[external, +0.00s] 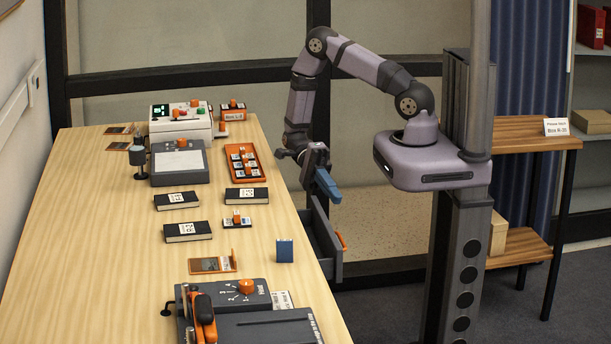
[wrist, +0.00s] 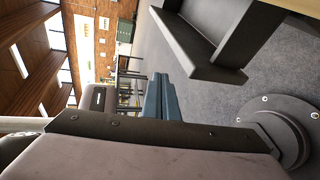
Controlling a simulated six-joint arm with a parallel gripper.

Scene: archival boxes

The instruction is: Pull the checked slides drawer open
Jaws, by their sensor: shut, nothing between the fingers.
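A dark grey drawer (external: 325,248) under the table's right edge stands out from the table, with an orange handle (external: 342,240) on its front. I see no label on it, so I cannot tell if it is the checked slides drawer. My gripper (external: 328,187), with blue fingers, is shut and empty, above the drawer and apart from it. In the wrist view the blue fingers (wrist: 161,98) are together, and the drawer (wrist: 190,52) shows above and to their right. The drawer's inside is mostly hidden.
The wooden table (external: 110,230) holds dark boxes (external: 188,231), an orange tray (external: 242,163), a small blue box (external: 284,250) and a dark device with an orange knob (external: 240,298). A wooden side shelf (external: 525,130) stands behind my base. The floor beside the drawer looks clear.

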